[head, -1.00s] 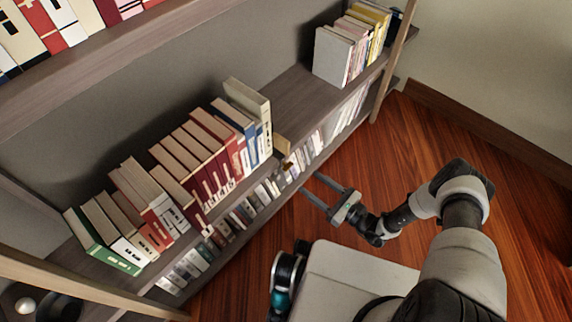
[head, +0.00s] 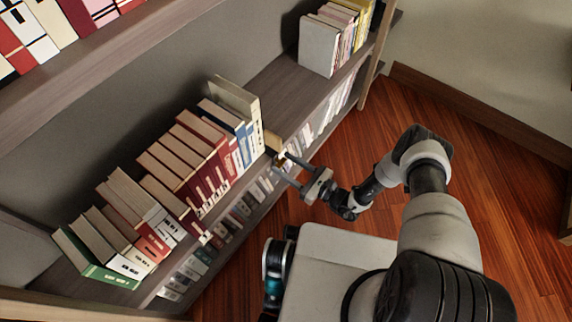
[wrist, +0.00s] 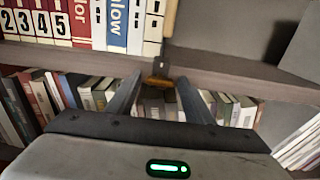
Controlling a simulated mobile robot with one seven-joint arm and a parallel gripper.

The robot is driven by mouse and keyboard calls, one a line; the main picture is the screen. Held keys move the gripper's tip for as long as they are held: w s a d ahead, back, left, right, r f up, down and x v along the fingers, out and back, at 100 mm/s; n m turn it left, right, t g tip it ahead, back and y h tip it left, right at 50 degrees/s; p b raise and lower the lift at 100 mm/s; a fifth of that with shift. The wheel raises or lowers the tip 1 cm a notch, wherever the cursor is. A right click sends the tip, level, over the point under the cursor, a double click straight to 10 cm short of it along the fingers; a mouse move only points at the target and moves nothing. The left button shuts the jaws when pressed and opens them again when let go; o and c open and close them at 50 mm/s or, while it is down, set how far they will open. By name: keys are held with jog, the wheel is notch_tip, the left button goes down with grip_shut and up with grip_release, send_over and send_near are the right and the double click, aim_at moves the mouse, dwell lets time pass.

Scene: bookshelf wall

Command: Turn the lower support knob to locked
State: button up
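A small brass-coloured knob (wrist: 158,82) sits at the front edge of the shelf in the wrist view, below a tan wooden support piece (wrist: 170,18). In the head view the support piece (head: 273,143) stands at the right end of the book row, and the knob is hardly visible near the fingertips. My gripper (head: 281,163) is open, its fingers pointing at the shelf edge. In the wrist view the fingers (wrist: 158,88) are on either side of the knob, with nothing held between them. I cannot tell the knob's setting or whether a finger touches it.
A row of books (head: 190,160) fills the shelf left of the support. More books stand on the lower shelf (wrist: 100,92). The shelf (head: 290,95) is bare between the support and the far books (head: 320,45). The wooden floor (head: 345,155) around my arm is clear.

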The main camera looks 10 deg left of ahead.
jog(key=c, duration=0.8)
jog(key=shift+m, duration=0.5)
jog(key=shift+w+m, duration=0.1)
jog(key=shift+m, duration=8.3)
jog(key=shift+a+m, duration=0.1)
jog(key=shift+m, duration=0.2)
jog(key=o, duration=1.1)
jog(key=shift+c, duration=0.2)
